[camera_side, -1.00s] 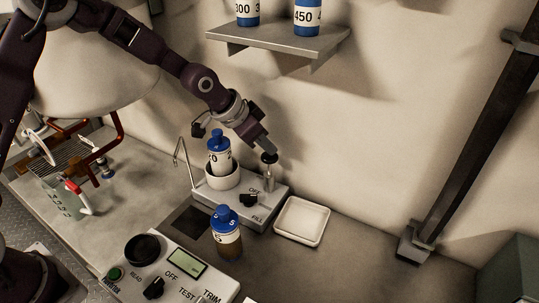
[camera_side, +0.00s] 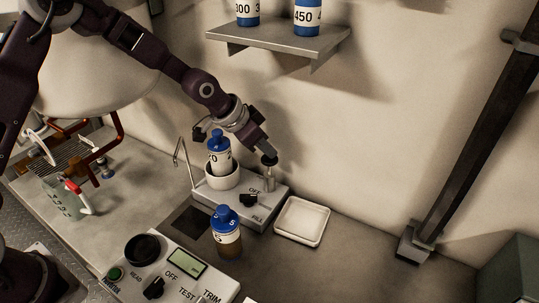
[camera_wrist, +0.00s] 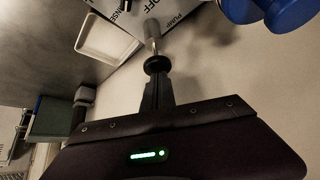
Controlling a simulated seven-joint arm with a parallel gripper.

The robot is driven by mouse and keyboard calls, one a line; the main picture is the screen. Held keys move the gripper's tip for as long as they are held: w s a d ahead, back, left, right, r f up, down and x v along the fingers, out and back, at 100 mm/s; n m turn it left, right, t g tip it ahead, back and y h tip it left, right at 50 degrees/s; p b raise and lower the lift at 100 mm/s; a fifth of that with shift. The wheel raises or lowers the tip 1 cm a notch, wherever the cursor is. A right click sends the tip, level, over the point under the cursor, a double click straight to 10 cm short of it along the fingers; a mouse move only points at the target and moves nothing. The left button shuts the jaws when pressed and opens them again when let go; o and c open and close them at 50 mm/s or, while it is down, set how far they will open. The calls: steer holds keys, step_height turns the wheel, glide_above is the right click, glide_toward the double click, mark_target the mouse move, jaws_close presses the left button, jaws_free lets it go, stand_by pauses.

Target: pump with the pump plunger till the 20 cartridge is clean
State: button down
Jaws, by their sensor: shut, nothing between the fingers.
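The pump plunger (camera_side: 269,160) has a black knob on a metal rod and stands at the back right of the pump station (camera_side: 262,212). My gripper (camera_side: 268,150) is shut and empty, its fingertips right at the top of the knob. In the wrist view, the black knob (camera_wrist: 157,64) lies at the tips of my fingers (camera_wrist: 157,76). The 20 cartridge (camera_side: 219,158), white with a blue cap, sits upright in the station's round white cup (camera_side: 223,181). Only the "0" of its label shows clearly. Whether its inside is clean cannot be told.
A 5 bottle (camera_side: 228,233) with brown contents stands in front of the station. A white tray (camera_side: 301,221) lies to its right. A meter panel (camera_side: 178,272) is at the front. A shelf (camera_side: 280,40) with two bottles hangs above.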

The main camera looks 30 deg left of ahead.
mark_target(267, 159)
steer(key=shift+s+f, duration=0.1)
steer(key=shift+f, duration=1.05)
steer(key=shift+r, duration=3.6)
steer(key=s+a+r+y, duration=0.2)
steer(key=s+a+r, duration=0.3)
steer(key=s+r, duration=0.35)
steer(key=s+a+r+n, duration=0.2)
steer(key=s+n, duration=0.1)
steer(key=s, duration=1.1)
steer(key=s+a+r+n+y, duration=0.1)
steer(key=s+a+r+n, duration=0.1)
steer(key=s, duration=1.2)
steer(key=shift+a+n, duration=0.5)
steer(key=shift+a, duration=0.25)
steer(key=shift+r, duration=0.15)
